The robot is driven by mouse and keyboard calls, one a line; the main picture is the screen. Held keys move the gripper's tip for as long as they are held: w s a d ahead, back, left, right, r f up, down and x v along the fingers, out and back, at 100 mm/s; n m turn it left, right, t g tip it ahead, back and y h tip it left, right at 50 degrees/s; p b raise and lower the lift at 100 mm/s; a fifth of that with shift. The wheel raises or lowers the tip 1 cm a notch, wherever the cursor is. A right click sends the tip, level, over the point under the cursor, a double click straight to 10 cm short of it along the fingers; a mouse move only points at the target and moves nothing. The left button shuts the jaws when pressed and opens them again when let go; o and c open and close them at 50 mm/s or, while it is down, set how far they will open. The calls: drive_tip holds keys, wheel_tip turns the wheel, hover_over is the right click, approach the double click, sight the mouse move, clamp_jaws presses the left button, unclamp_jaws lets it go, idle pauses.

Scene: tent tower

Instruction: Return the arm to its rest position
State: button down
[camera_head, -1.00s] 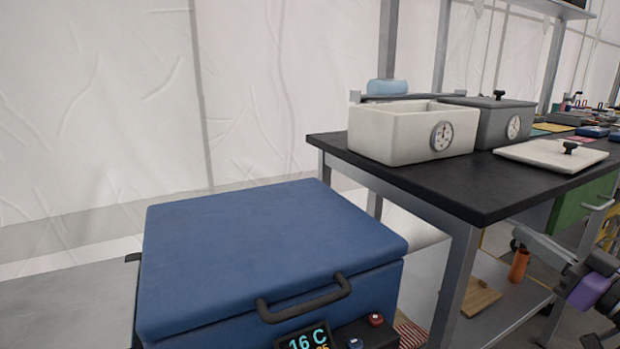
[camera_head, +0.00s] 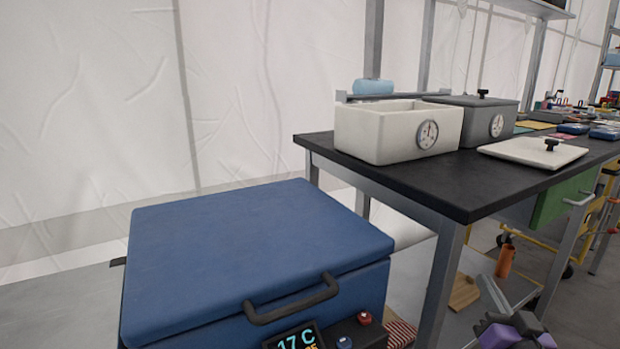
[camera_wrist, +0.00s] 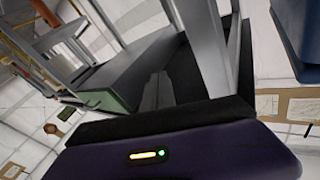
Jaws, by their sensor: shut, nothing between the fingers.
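The purple and black arm parts (camera_head: 512,332) that are mine show at the bottom right of the head view, low beside the black-topped table. In the wrist view my gripper (camera_wrist: 165,118) fills the bottom edge as a dark purple housing with a black front and a small lit indicator. It is shut and holds nothing.
A blue cooler box (camera_head: 250,245) with a shut lid and a 17 C display stands in front at left. The black-topped table (camera_head: 440,188) carries a white open box (camera_head: 380,140), a grey lidded box (camera_head: 480,122) and a loose white lid (camera_head: 530,151).

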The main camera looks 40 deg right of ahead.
drive_tip(key=w+a+f+n+t+y, duration=0.1)
drive_tip(key=a+f+n+t+y, duration=0.2)
drive_tip(key=a, duration=0.9)
drive_tip(key=a+f+n+t+y, duration=0.1)
drive_tip(key=a+f+n+y, duration=0.35)
drive_tip(key=a, duration=0.85)
drive_tip(key=s+a+f+n+g+y, duration=0.1)
drive_tip(key=s+a+f+n+y, duration=0.25)
drive_tip(key=a, duration=0.35)
drive_tip(key=s+a+f+n+g+y, duration=0.1)
drive_tip(key=s+a+f+n+y, duration=0.1)
drive_tip(key=s+a+y, duration=0.4)
wheel_tip(320, 180, up, 33)
drive_tip(key=w+h+p, duration=0.1)
drive_tip(key=h+p, duration=0.1)
drive_tip(key=p, duration=3.1)
drive_tip(key=shift+a+r, duration=0.15)
drive_tip(key=shift+a, duration=0.3)
drive_tip(key=shift+w, duration=0.1)
